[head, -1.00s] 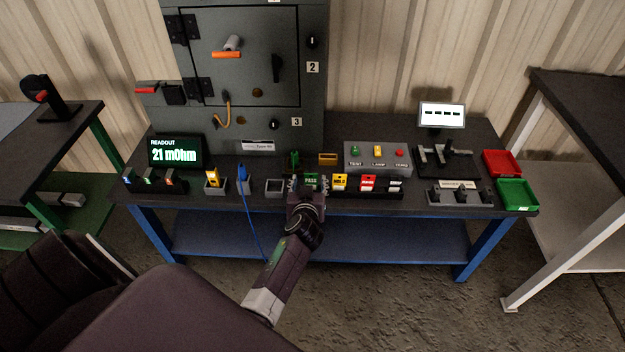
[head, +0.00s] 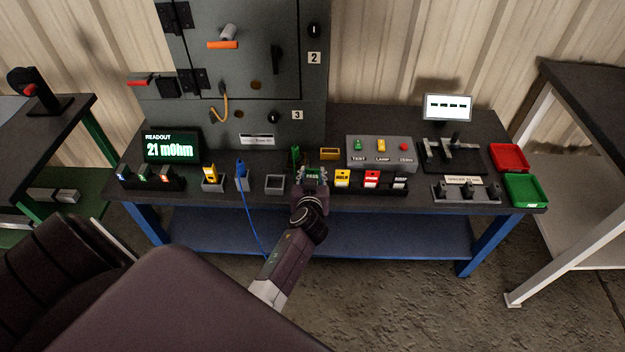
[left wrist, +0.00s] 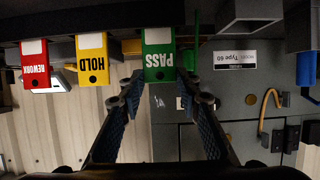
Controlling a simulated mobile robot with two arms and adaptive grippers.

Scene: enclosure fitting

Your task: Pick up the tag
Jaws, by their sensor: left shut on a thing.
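The green PASS tag (head: 312,172) is between the fingers of my left gripper (head: 312,180), at the left end of the tag row. My left gripper is shut on it. In the left wrist view the picture is upside down, and the green tag (left wrist: 158,62) shows between the blue-padded fingers (left wrist: 160,88). The yellow HOLD tag (head: 342,178), the red REWORK tag (head: 372,179) and a white tag (head: 400,181) stand beside it. Whether the green tag's lower end is clear of the rack is hidden by my gripper. My right gripper is not in view.
A grey open box (head: 275,185) and a blue probe (head: 241,172) with a cable stand left of the gripper. A button box (head: 380,153) is behind the tags. Red (head: 510,157) and green (head: 525,190) trays are at the right. The grey cabinet (head: 240,90) rises behind.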

